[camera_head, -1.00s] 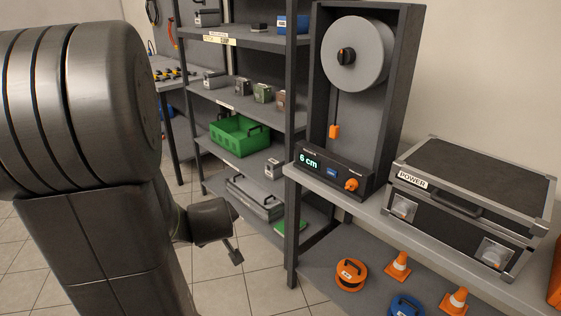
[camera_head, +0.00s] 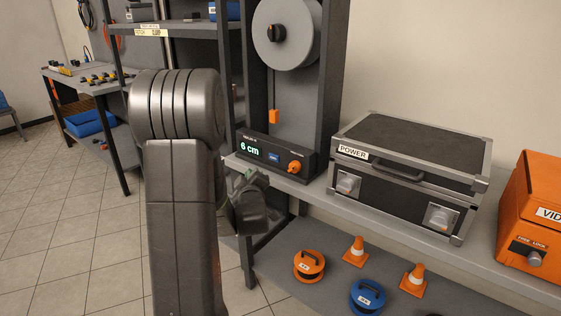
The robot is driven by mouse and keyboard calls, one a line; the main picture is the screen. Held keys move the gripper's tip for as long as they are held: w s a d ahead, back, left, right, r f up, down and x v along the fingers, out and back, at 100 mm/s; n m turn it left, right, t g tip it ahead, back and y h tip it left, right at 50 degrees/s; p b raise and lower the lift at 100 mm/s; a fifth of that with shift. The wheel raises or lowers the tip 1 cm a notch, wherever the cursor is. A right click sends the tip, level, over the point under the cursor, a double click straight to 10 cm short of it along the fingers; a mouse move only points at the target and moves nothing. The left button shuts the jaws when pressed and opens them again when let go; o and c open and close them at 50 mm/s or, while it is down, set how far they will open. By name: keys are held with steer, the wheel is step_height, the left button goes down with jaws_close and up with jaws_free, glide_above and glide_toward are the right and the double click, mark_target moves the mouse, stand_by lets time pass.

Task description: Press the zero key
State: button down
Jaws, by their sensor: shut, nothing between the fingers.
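The winch-like unit stands on the bench's left end. Its low control box (camera_head: 310,166) has a green display reading 6 cm, a small blue key (camera_head: 273,156) right of the display, and an orange knob (camera_head: 295,167). The writing on the blue key is too small to read. An orange block (camera_head: 274,116) hangs from the large grey disc (camera_head: 286,32). My gripper (camera_head: 249,179) is shut and empty, just in front of and below the control box's left part, apart from the blue key as far as I can see. My arm partly hides it.
A black POWER case (camera_head: 410,150) stands right of the unit on the bench. An orange case (camera_head: 535,222) is at the far right. Orange and blue reels and two orange cones (camera_head: 355,252) stand on the lower shelf. A shelf rack is behind my arm; tiled floor lies left.

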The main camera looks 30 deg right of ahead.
mark_target(269, 157)
steer(key=shift+w+d+p, duration=0.35)
steer(key=shift+w+d, duration=0.25)
steer(key=shift+d, duration=0.75)
steer(key=shift+w+d+p, duration=0.35)
steer(key=shift+w+d, duration=0.2)
steer(key=shift+d, duration=0.8)
steer(key=shift+w+d+p, duration=0.35)
steer(key=shift+w+d, duration=0.25)
steer(key=shift+d, duration=0.75)
steer(key=shift+d, duration=0.1)
steer(key=shift+w+d+b, duration=0.1)
steer(key=shift+d+b, duration=0.2)
steer(key=shift+b, duration=0.2)
steer(key=shift+w+d, duration=0.2)
steer(key=shift+d, duration=0.15)
steer(key=shift+a+b, duration=0.1)
steer(key=shift+b, duration=0.25)
steer(key=shift+s+a+b, duration=0.35)
steer(key=shift+a+b, duration=0.25)
steer(key=shift+a, duration=0.1)
